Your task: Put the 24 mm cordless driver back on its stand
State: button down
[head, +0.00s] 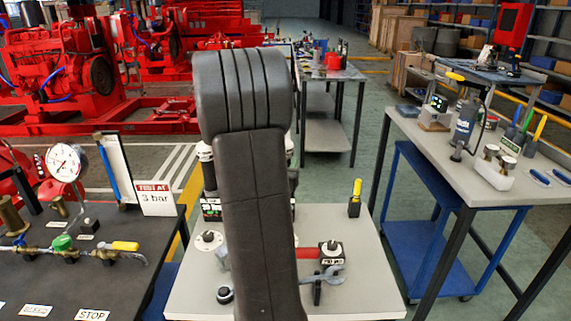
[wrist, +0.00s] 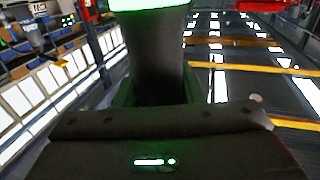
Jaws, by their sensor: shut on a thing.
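In the wrist view, a dark grey tool fills the middle, with an upright handle-like column, green trim and a wide base carrying a lit green indicator. I take it to be the cordless driver (wrist: 158,75); no size marking is readable. It is close against the camera, in my gripper's grasp. The jaw tips are not clearly distinguishable from the tool. In the head view my own arm covers the centre, hiding my gripper and most of the driver. I cannot make out the driver's stand; it may be behind my arm.
A pale table (head: 370,270) below my arm carries a spanner (head: 322,276), a black knobbed block (head: 331,253) and a yellow-handled tool (head: 356,190). A dark bench (head: 165,225) with a gauge (head: 65,162) stands left. A grey workbench (head: 510,185) with tools stands right. Floor shows between the tables.

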jog(key=c, duration=0.9)
grip_release()
jog(key=shift+o, duration=0.2)
jog(key=shift+s+a, duration=0.2)
jog(key=shift+s, duration=0.35)
jog(key=v, duration=1.2)
jog(key=shift+s, duration=0.35)
jog(key=shift+w, duration=0.1)
jog(key=x, duration=1.3)
jog(key=shift+w+d, duration=0.1)
jog(key=shift+w, duration=0.2)
jog(key=shift+r, duration=0.25)
jog(key=shift+f, duration=0.15)
